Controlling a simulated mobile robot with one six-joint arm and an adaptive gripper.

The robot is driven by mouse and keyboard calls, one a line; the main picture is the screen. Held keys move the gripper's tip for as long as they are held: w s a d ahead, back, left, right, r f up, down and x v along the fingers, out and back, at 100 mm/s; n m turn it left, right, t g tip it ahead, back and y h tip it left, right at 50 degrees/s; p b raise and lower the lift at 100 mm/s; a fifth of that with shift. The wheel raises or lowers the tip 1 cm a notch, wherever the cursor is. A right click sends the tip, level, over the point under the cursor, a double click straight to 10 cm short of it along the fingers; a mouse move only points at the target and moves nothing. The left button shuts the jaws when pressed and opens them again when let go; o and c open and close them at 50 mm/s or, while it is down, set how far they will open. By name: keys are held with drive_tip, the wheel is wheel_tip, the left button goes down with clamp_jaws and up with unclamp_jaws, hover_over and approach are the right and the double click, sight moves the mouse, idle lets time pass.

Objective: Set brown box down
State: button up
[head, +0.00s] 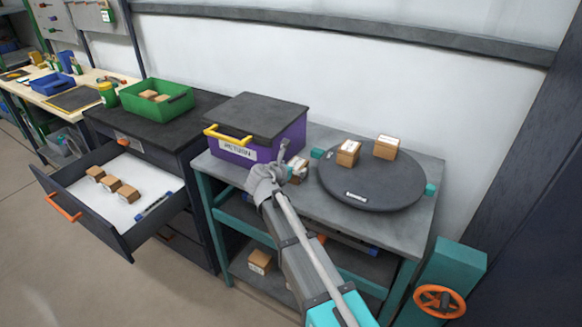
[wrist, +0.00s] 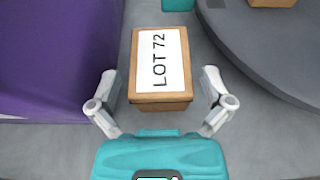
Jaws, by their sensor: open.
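The brown box (wrist: 160,66) has a white top label reading LOT 72. It rests on the grey tabletop between the purple box and the round turntable. My gripper (wrist: 160,88) is open, with one finger on each side of the box's near end and a visible gap at both sides. In the head view my gripper (head: 283,158) partly hides the brown box (head: 299,167).
The lidded purple box (head: 235,150) stands close on the left. The dark turntable (head: 372,185) with two small boxes is close on the right. An open drawer (head: 120,200) with several boxes and a green bin (head: 157,98) are farther left.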

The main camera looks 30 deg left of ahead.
drive_tip(key=shift+r, duration=0.15)
drive_tip(key=shift+s+r+p, duration=0.1)
drive_tip(key=shift+s+p, duration=0.15)
drive_tip(key=shift+p, duration=0.05)
drive_tip(key=d+p+v, duration=0.1)
drive_tip(key=p+v, duration=0.3)
drive_tip(key=v, duration=0.7)
drive_tip(key=shift+s+a+r, duration=0.15)
drive_tip(key=shift+s+a, duration=0.05)
drive_tip(key=shift+a, duration=0.25)
drive_tip(key=shift+s, duration=0.1)
